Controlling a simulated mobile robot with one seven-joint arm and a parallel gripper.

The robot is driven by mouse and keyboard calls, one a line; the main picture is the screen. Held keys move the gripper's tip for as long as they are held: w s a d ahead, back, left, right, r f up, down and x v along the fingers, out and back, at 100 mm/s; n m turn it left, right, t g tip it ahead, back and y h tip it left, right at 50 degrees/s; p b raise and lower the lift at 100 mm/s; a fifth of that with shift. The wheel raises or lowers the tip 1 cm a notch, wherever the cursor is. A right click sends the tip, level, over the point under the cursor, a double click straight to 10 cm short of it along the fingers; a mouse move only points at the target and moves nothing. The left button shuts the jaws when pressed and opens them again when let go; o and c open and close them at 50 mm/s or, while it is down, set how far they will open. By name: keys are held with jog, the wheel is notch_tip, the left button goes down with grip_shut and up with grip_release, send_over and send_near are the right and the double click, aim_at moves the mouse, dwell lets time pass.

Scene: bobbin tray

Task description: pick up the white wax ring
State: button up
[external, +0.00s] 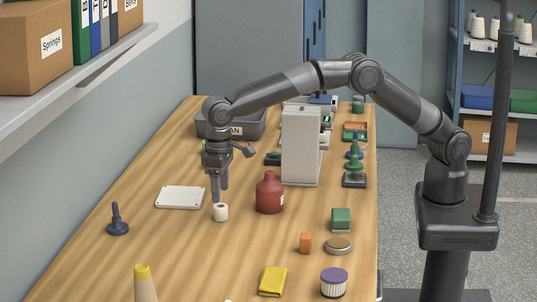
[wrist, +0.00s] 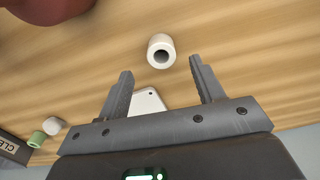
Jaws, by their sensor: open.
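A short white ring (external: 221,212) with a hole in its top stands on the wooden table, below my gripper (external: 219,190). In the wrist view the ring (wrist: 160,50) shows its dark hole, just beyond the gap between my two fingertips (wrist: 162,68). My gripper is open and empty. Its fingers point down, and the ring looks apart from them.
A red bottle (external: 269,195) stands close to the right of the ring, and a flat white plate (external: 180,198) lies to its left. A white tower (external: 300,150) and a grey bin (external: 256,127) stand behind.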

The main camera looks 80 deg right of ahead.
aim_at(221, 207)
jog(key=shift+a+f, duration=0.15)
jog(key=shift+f, duration=2.85)
jog(key=shift+c, duration=0.4)
jog(key=c, duration=1)
